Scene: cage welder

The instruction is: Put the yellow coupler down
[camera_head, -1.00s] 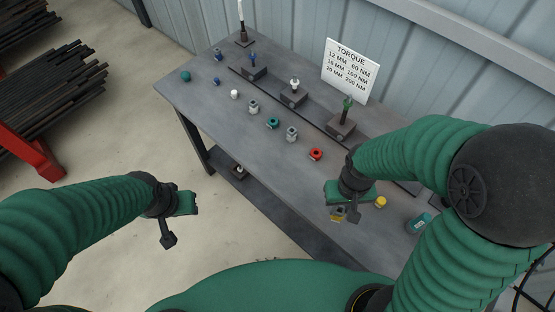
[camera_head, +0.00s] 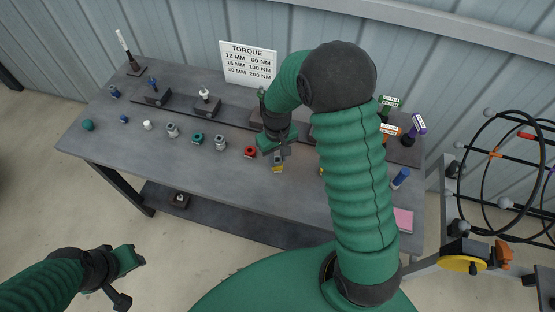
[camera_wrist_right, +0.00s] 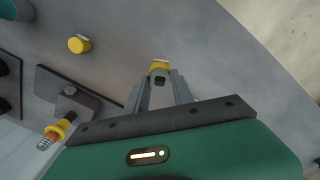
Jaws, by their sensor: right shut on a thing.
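The yellow coupler (camera_head: 278,166) is between the fingertips of my right gripper (camera_head: 277,158), over the front part of the grey workbench (camera_head: 226,191). In the right wrist view the coupler (camera_wrist_right: 159,67) sits at the tips of the two grey fingers (camera_wrist_right: 159,88), which are shut on it. I cannot tell whether the coupler touches the bench top. My left gripper (camera_head: 132,257) is low at the left, away from the bench; its jaw state is unclear.
A red ring (camera_head: 250,152) lies just left of the coupler. A round yellow piece (camera_wrist_right: 80,44) lies on the bench nearby. Several small parts stand in a row to the left. A torque sign (camera_head: 248,63) is behind. A wire cage (camera_head: 500,175) stands at the right.

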